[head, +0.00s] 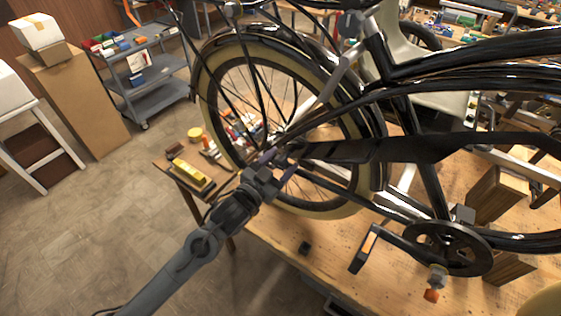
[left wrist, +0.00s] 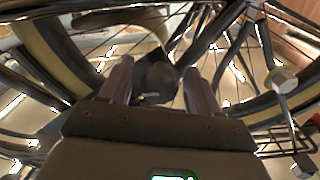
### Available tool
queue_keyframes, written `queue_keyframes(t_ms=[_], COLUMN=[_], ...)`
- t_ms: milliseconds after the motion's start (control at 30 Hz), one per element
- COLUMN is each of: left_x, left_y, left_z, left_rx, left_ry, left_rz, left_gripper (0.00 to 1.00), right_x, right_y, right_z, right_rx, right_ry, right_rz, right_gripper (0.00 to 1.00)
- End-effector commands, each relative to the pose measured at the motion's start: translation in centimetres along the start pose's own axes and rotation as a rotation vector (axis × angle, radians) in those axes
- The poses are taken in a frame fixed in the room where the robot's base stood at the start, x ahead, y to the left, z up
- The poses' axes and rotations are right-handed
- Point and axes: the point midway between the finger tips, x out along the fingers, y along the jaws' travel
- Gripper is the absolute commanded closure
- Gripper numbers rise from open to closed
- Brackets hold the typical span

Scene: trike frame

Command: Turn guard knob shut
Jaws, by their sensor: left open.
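My left gripper (head: 276,168) is open at the rear wheel hub, at the end of the black chain guard (head: 395,150). In the left wrist view its two fingers (left wrist: 156,85) stand on either side of a dark faceted piece (left wrist: 155,72), which looks like the guard knob. I cannot tell whether the fingers touch it. In the head view the gripper hides the knob. The bicycle's rear wheel (head: 222,150) stands behind the gripper. My right gripper is not in view.
The bicycle stands over a wooden bench (head: 330,250). A pedal (head: 364,246) and the chainring (head: 447,248) are to the right of the gripper. Spokes and frame tubes crowd the hub. A small dark block (head: 304,248) lies on the bench.

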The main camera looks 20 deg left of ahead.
Motion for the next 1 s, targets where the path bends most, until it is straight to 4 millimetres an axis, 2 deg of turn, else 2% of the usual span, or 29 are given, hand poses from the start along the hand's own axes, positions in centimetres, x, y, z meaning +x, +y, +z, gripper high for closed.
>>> queue_keyframes(t_ms=[333, 667, 1000], left_x=[0.25, 0.23, 0.22], left_y=[0.02, 0.02, 0.01], left_z=[0.03, 0.04, 0.02], left_rx=[0.0, 0.0, -0.021], left_ry=[0.0, -0.001, -0.003], left_rz=[0.0, 0.0, 0.0], left_gripper=[0.39, 0.9, 0.92], right_x=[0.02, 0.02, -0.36], right_y=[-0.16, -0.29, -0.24], right_z=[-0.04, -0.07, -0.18], right_rx=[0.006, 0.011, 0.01], right_ry=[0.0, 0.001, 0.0], right_rz=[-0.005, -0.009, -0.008], right_gripper=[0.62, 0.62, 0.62])
